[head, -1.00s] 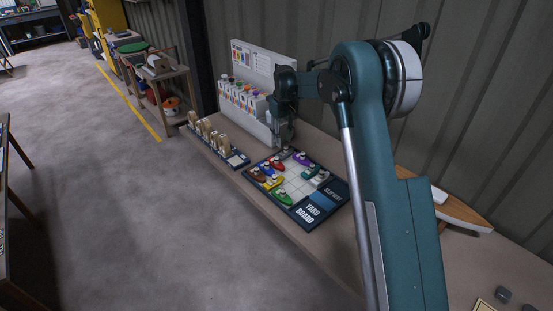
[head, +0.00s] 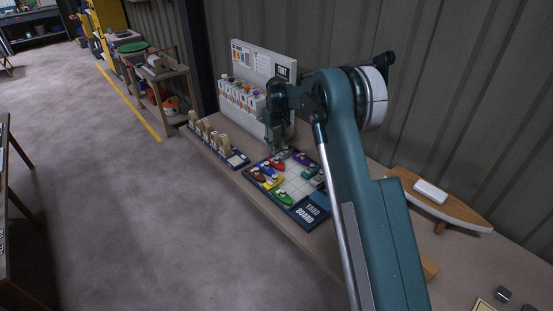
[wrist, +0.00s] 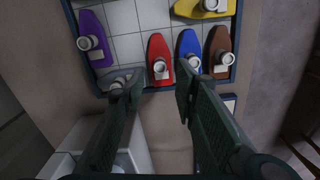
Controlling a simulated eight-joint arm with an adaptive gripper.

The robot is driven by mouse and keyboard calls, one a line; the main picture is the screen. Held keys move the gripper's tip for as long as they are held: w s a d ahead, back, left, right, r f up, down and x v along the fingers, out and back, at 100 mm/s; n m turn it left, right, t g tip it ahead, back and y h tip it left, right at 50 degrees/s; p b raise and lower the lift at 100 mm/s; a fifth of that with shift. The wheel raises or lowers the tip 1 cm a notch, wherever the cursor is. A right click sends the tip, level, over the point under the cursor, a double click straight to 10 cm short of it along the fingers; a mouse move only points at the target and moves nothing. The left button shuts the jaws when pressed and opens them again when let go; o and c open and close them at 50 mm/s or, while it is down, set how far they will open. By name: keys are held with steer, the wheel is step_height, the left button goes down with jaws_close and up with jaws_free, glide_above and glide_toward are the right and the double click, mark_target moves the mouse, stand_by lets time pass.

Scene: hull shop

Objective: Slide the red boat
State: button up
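The red boat (head: 278,166) lies on the yard board (head: 310,209) near its back edge. In the wrist view, the red boat (wrist: 160,62) points away from me, with a white knob on its deck. My gripper (wrist: 158,88) is open, with its fingers above the board's near edge, one on each side of the red boat's near end. They do not clearly touch it. The left finger partly covers a grey boat (wrist: 120,76). In the head view my gripper (head: 272,151) hangs just behind the red boat.
A blue boat (wrist: 188,52) sits close right of the red boat, with a brown boat (wrist: 218,45) beyond it. A purple boat (wrist: 95,38) is at left, a yellow boat (wrist: 203,9) ahead. Bare grid squares (wrist: 124,17) lie ahead of the red boat. A white rack (head: 258,73) stands behind.

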mark_target(277, 157)
steer(key=shift+f, duration=3.8)
steer(key=shift+c, duration=0.2)
jaws_close()
